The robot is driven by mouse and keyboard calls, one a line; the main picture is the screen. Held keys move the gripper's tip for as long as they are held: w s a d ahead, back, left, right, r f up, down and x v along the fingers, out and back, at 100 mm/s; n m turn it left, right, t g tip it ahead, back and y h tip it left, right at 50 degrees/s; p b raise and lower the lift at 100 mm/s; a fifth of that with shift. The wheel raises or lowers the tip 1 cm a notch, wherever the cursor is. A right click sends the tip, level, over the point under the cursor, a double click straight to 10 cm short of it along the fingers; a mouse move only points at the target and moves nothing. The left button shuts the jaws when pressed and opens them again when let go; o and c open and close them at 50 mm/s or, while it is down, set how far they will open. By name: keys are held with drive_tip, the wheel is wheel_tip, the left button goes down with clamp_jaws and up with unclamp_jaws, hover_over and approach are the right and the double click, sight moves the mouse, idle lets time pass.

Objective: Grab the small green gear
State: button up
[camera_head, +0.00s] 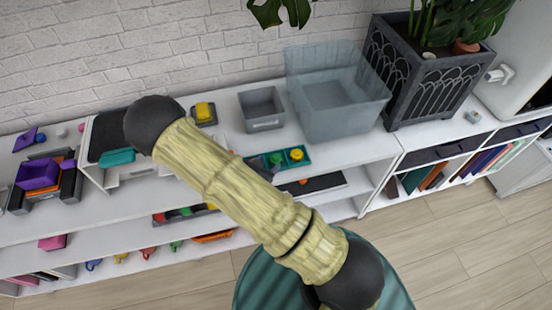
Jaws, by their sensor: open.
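A teal tray (307,163) lies on the white shelf top right of centre, partly hidden behind my arm. A small green piece (276,159) sits in it; it may be the small green gear, but its teeth are too small to make out. A yellow round piece (297,154) sits in the compartment to its right. My arm crosses the picture from bottom right to upper left, ending in a dark round joint above the left part of the shelf. My gripper cannot be made out; nothing is seen held.
A grey bin (262,108), a clear tub (338,115) and a dark planter (424,75) stand behind and right of the tray. Purple bins (38,175) are at far left. A yellow object (203,111) sits near the wall. Lower shelves hold several small coloured items.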

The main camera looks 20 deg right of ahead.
sight(275, 158)
drive_tip(key=p+x, duration=0.1)
drive_tip(key=x, duration=0.4)
drive_tip(key=shift+d+p, duration=0.1)
drive_tip(key=shift+p, duration=0.25)
drive_tip(key=shift+s, duration=0.1)
idle(0.3)
drive_tip(key=c, duration=0.6)
